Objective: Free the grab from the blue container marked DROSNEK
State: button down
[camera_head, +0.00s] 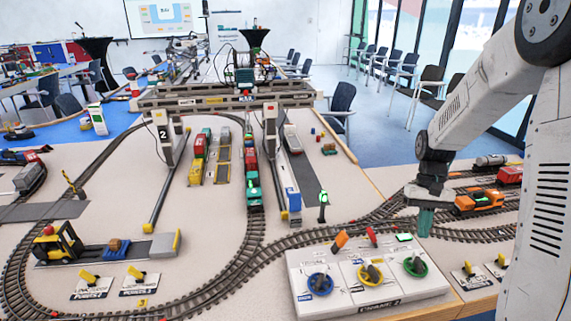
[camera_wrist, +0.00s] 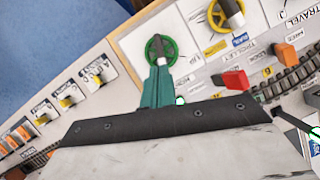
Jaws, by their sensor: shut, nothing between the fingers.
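My gripper (camera_head: 424,222) is shut and empty. It hangs just right of the white control box (camera_head: 310,268), pointing down. In the wrist view its teal fingers (camera_wrist: 156,88) appear in front of the green knob (camera_wrist: 161,50); whether they touch it I cannot tell. The gantry crane (camera_head: 163,133) marked 2 stands behind. A blue container (camera_head: 295,201) sits by its right leg; its marking is unreadable. I cannot make out the grab.
A train (camera_head: 251,165) stands on the track under the crane. An orange locomotive (camera_head: 478,201) is close to the right of my gripper. Yellow switches (camera_head: 468,268) lie right of the box. A yellow forklift (camera_head: 58,243) stands at the left.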

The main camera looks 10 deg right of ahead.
aim_at(338, 244)
jog(key=w+a+r+m+t+y, duration=0.2)
jog(key=w+a+m+t+y, duration=0.2)
jog(key=m, duration=1)
jog(key=w+a+y, duration=0.2)
jog(key=a, duration=0.2)
jog(key=shift+w+a, duration=0.35)
jog(key=shift+w, duration=0.05)
jog(key=x, duration=1)
jog(key=shift+a+r, duration=0.1)
jog(key=shift+a, duration=0.05)
jog(key=shift+r, duration=0.1)
